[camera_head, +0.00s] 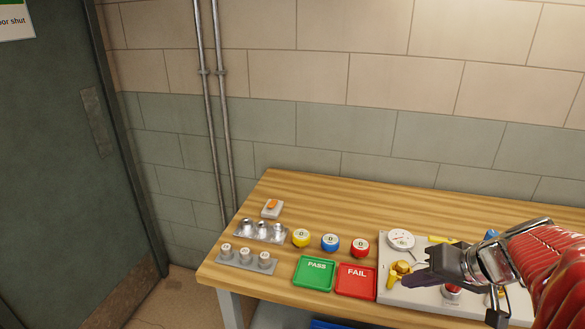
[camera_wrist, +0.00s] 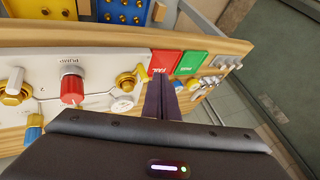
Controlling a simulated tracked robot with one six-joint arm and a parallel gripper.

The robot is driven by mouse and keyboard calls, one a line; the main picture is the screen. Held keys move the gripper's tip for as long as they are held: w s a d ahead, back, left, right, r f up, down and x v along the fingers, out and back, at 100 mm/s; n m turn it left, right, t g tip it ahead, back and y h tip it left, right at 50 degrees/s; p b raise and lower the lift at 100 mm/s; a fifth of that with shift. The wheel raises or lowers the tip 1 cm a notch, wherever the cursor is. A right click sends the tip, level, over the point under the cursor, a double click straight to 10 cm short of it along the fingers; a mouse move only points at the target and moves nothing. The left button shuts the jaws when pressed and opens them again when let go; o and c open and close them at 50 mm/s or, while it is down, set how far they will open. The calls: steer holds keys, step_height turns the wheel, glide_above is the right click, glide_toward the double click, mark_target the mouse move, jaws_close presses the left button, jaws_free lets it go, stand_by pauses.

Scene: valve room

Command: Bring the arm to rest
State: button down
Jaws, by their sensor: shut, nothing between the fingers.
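My arm comes in from the right in the head view, with red ribbed sleeving. My gripper (camera_head: 408,281) points left and its dark fingers are together, with nothing seen between them. It is in front of or above the white valve panel (camera_head: 388,291), near a brass valve (camera_head: 402,267); I cannot tell the exact gap. In the wrist view the two dark fingers (camera_wrist: 161,98) lie side by side, pointing toward the red FAIL tray (camera_wrist: 163,64).
The wooden bench (camera_head: 300,190) holds the green PASS tray (camera_head: 314,274), yellow (camera_head: 301,238), blue (camera_head: 330,242) and red (camera_head: 360,248) round pieces, and two grey racks (camera_head: 261,231) (camera_head: 247,259). The panel bears a gauge (camera_head: 401,239) and a red knob (camera_wrist: 72,86). The bench back is clear.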

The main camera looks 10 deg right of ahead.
steer(key=s+a+r+n+h, duration=0.1)
steer(key=s+a+n, duration=0.1)
steer(key=a, duration=0.7)
steer(key=s+a+r+n+g+h, duration=0.1)
steer(key=s+a+r+n, duration=0.1)
steer(key=a, duration=0.8)
steer(key=shift+s+n+h, duration=0.3)
steer(key=shift+s+h, duration=0.1)
steer(key=shift+s, duration=0.25)
steer(key=shift+d, duration=0.1)
